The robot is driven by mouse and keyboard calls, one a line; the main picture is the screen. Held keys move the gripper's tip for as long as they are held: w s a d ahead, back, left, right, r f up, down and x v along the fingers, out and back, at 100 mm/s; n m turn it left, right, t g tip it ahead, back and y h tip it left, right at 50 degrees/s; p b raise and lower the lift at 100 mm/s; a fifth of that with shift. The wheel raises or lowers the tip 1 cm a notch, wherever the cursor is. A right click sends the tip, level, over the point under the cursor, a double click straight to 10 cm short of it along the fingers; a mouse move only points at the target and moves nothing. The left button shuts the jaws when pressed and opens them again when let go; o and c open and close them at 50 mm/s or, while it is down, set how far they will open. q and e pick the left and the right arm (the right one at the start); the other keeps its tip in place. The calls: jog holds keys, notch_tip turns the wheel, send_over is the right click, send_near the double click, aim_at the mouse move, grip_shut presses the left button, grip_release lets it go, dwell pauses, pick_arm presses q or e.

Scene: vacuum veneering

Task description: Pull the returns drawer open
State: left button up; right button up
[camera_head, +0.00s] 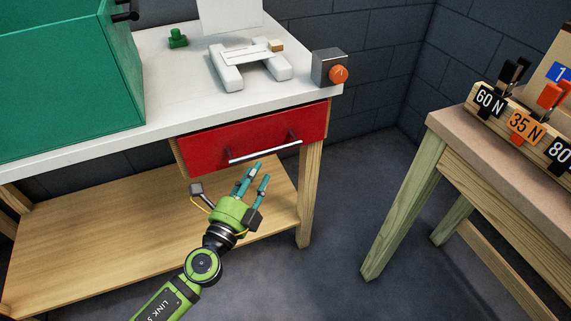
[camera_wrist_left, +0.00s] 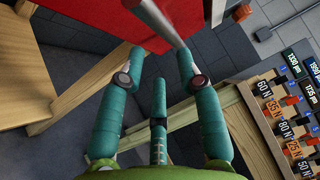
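The returns drawer has a red front (camera_head: 225,142) under the white worktop and looks shut or nearly so. Its silver bar handle (camera_head: 264,152) runs across the front on two dark mounts. My left gripper (camera_head: 256,171), green with teal fingers, is just below and in front of the handle, fingers pointing up at it. In the left wrist view the fingers (camera_wrist_left: 162,62) are spread, with the handle (camera_wrist_left: 162,20) ahead between the two outer fingertips. Nothing is clearly gripped; whether a finger touches the bar cannot be told. My right gripper is out of view.
A green bin (camera_head: 70,85), a white fixture (camera_head: 248,68) and a grey box with an orange knob (camera_head: 338,74) stand on the worktop (camera_head: 185,95). A wooden shelf (camera_head: 110,245) lies below. A second bench (camera_head: 450,130) with labelled clips stands right, across open floor.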

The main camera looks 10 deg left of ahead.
aim_at(266, 153)
pick_arm(q)
jog(key=p+x, duration=0.1)
jog(key=x, duration=0.2)
jog(key=r+x, duration=0.1)
jog(key=x, duration=0.2)
jog(key=shift+s+d+r+p, duration=0.1)
jog(key=shift+d+r+p, duration=0.05)
jog(key=shift+p, duration=0.25)
jog(key=shift+w+d, duration=0.1)
jog(key=shift+w, duration=0.4)
grip_shut()
